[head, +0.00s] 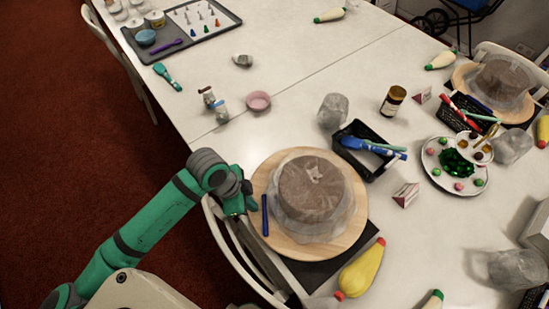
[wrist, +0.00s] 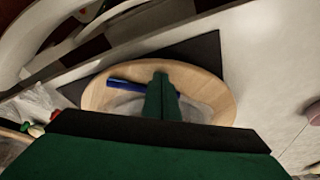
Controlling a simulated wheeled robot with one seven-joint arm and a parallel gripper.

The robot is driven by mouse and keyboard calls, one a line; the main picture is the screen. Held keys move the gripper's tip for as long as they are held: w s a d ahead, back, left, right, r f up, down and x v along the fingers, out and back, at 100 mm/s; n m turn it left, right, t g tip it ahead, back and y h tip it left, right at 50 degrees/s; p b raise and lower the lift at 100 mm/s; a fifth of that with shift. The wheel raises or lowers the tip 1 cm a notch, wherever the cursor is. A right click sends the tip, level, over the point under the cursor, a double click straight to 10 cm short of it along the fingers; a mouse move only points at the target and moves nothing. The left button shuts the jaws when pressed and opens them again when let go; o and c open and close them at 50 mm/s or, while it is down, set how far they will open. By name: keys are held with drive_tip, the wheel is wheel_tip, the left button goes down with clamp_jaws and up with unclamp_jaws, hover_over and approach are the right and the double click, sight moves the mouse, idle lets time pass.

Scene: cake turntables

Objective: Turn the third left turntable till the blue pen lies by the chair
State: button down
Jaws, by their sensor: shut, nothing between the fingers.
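The near turntable (head: 345,246) is a round wooden board bearing a brown cake in clear wrap (head: 312,188). The blue pen (head: 265,215) lies on its left rim, on the side facing the white chair (head: 240,262). In the wrist view the pen (wrist: 125,84) lies on the wooden rim (wrist: 212,92), partly hidden behind my fingers, with the chair (wrist: 100,28) beyond. My gripper (head: 248,203) is shut and empty at the turntable's left edge, beside the pen. In the wrist view its fingertips (wrist: 161,78) are over the rim; I cannot tell whether they touch it.
A dark mat (head: 328,270) lies under the turntable. A black basket of blue pens (head: 362,150) stands behind it, and a yellow piping bag (head: 362,268) lies at front right. Another cake turntable (head: 512,108) is at far right.

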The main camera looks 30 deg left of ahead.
sight(258, 218)
drive_tip(key=shift+s+d, duration=0.15)
drive_tip(key=shift+s+d, duration=0.95)
drive_tip(key=shift+w+r, duration=0.1)
drive_tip(key=shift+w+r, duration=0.1)
drive_tip(key=shift+r, duration=1.25)
drive_tip(key=shift+w+a, duration=0.2)
drive_tip(key=shift+a, duration=0.55)
drive_tip(key=shift+w+a, duration=0.15)
drive_tip(key=shift+a, duration=0.55)
drive_tip(key=shift+w+a, duration=0.4)
drive_tip(key=shift+w, duration=0.35)
drive_tip(key=shift+w+a, duration=0.4)
drive_tip(key=shift+w, duration=0.35)
drive_tip(key=shift+f, duration=0.2)
